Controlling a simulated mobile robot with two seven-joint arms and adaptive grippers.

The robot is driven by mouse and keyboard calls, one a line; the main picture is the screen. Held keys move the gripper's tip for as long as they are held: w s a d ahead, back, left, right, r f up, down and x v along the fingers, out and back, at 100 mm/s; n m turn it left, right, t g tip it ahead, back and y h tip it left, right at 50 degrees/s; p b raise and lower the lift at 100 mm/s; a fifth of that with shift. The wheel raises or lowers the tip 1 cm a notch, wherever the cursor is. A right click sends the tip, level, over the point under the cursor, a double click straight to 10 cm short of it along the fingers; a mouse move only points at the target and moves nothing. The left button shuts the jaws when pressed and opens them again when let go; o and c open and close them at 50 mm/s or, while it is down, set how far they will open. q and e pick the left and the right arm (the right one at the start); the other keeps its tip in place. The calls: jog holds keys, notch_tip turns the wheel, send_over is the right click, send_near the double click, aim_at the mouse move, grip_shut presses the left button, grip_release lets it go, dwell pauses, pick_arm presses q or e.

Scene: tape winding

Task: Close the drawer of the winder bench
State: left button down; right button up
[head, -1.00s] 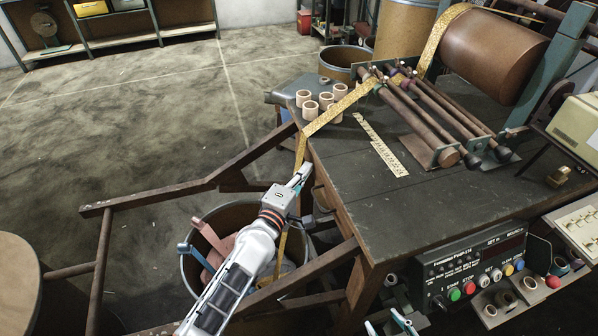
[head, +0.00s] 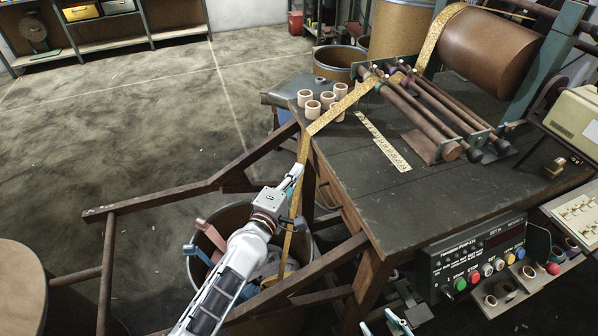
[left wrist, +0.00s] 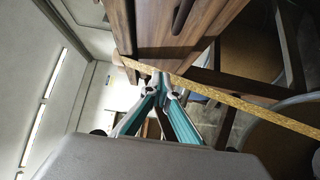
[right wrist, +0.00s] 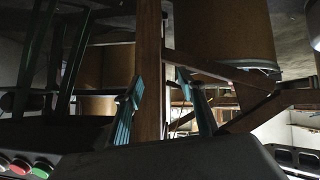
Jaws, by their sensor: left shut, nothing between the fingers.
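The winder bench (head: 405,205) has a dark top and a wooden end face (head: 340,200) below its left edge. In the left wrist view, a wooden drawer front (left wrist: 157,38) with a dark handle (left wrist: 182,15) lies just beyond the fingertips. I cannot tell how far the drawer stands out. My left gripper (head: 296,172) is shut and empty, beside the bench's left end and close to the hanging gold tape; it also shows in the left wrist view (left wrist: 162,88). My right gripper (right wrist: 158,87) is open, with a wooden post behind the gap; its fingers barely show in the head view (head: 398,322).
Gold tape (head: 302,150) hangs over the bench corner towards a bin (head: 235,220) below. Wooden rails (head: 200,187) reach out left of the bench. Cardboard cores (head: 313,108) stand near the corner. A control box (head: 475,258) sits at the front right. Open floor lies at the back left.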

pick_arm(q)
jog(key=p+v, duration=0.1)
jog(key=v, duration=0.9)
jog(key=shift+p, duration=0.35)
jog(key=shift+s, duration=0.1)
